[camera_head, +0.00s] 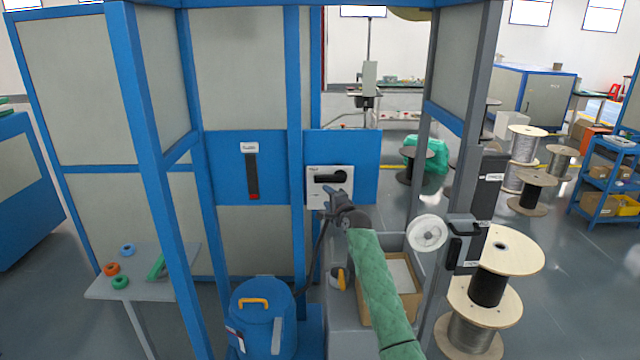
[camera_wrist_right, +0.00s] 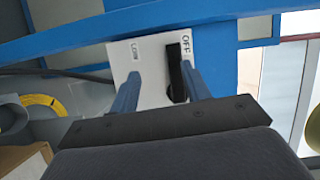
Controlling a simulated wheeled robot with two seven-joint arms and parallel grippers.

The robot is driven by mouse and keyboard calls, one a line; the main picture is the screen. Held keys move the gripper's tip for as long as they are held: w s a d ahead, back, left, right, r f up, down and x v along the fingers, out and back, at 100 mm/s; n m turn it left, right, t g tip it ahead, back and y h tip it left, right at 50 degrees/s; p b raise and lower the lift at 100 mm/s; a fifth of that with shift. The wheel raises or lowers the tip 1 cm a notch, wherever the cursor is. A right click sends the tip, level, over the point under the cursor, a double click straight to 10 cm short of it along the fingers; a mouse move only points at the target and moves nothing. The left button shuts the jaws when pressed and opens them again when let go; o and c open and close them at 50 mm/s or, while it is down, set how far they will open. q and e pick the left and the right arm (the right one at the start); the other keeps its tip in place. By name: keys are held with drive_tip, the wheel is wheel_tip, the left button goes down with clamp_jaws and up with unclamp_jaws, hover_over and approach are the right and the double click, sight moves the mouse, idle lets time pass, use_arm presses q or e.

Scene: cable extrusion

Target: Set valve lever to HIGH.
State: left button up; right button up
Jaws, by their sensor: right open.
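The valve lever (camera_head: 328,178) is black and lies roughly level across a white plate (camera_head: 314,192) on a blue panel. In the right wrist view the black lever (camera_wrist_right: 174,75) stands beside the OFF label on the white plate (camera_wrist_right: 151,58); a LOW label is on the plate's left part. No HIGH label can be read. My right gripper (camera_head: 337,192) is just below the lever in the head view. In the wrist view its open fingers (camera_wrist_right: 160,72) flank the lever, with the right finger close to it; contact cannot be told. My left gripper is not in view.
A black slotted fixture (camera_head: 253,172) with a red end is on the panel to the left. Blue frame posts (camera_head: 296,110) stand beside the plate. A blue canister (camera_head: 262,318) and a cardboard box (camera_head: 402,275) are below. Cable spools (camera_head: 500,250) stand at the right.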

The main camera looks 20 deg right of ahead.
sight(318, 180)
drive_tip(key=shift+m+t, duration=0.3)
drive_tip(key=shift+m, duration=0.1)
drive_tip(key=w, duration=0.2)
drive_tip(key=w+r+p, duration=0.1)
drive_tip(key=w, duration=0.2)
drive_tip(key=w+r+p, duration=0.1)
drive_tip(key=w, duration=0.2)
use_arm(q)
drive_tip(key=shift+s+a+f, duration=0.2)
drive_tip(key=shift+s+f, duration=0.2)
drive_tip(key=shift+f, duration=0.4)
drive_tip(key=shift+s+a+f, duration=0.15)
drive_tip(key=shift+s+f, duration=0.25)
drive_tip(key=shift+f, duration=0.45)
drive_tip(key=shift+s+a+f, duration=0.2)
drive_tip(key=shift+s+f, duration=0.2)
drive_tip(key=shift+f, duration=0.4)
use_arm(e)
drive_tip(key=shift+w, duration=0.6)
drive_tip(key=shift+a, duration=0.1)
clamp_jaws()
